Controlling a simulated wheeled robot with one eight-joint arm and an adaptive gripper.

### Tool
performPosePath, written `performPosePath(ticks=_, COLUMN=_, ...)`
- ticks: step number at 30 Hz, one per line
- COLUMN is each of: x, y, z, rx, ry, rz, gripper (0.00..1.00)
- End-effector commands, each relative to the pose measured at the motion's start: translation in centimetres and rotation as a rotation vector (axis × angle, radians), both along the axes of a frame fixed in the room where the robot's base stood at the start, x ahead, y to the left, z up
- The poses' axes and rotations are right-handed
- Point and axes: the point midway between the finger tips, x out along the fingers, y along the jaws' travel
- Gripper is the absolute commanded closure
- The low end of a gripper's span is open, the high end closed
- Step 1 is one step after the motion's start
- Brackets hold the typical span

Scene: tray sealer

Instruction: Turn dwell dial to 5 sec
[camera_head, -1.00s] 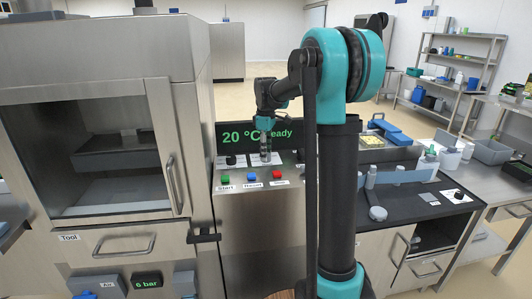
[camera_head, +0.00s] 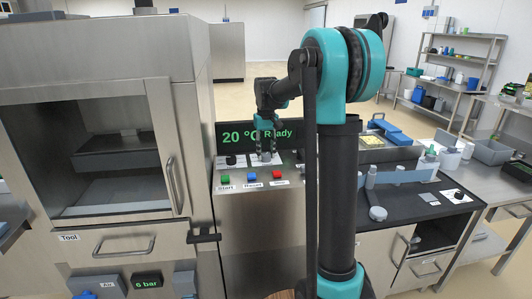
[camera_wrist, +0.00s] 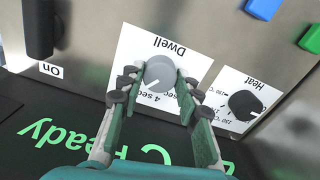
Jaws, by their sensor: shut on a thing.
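The grey dwell dial (camera_wrist: 160,72) sits on a white plate marked "Dwell" (camera_wrist: 169,45), which appears upside down in the wrist view. A white pointer line on the dial points toward the "4 sec" mark; other marks are partly hidden by my fingers. My gripper (camera_wrist: 160,78) is shut on the dial, one finger on each side. In the head view my gripper (camera_head: 264,158) reaches down onto the sealer's control panel, and largely hides the dial there.
The black heat dial (camera_wrist: 245,105) is close beside my finger. Start (camera_head: 225,177), reset (camera_head: 251,176) and red stop (camera_head: 277,174) buttons line the panel front. The display (camera_head: 257,135) behind reads 20 °C Ready. The sealer cabinet (camera_head: 100,60) stands left.

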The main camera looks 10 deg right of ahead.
Motion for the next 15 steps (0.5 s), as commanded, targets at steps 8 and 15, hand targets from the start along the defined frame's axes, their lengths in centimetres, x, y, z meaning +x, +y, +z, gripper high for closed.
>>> performPosePath(ticks=8, x=0.04, y=0.00, z=0.02, rx=0.000, ry=-0.001, rz=-0.133, gripper=0.96)
performPosePath(ticks=15, x=0.04, y=0.00, z=0.03, rx=0.000, ry=-0.001, rz=-0.178, gripper=0.96)
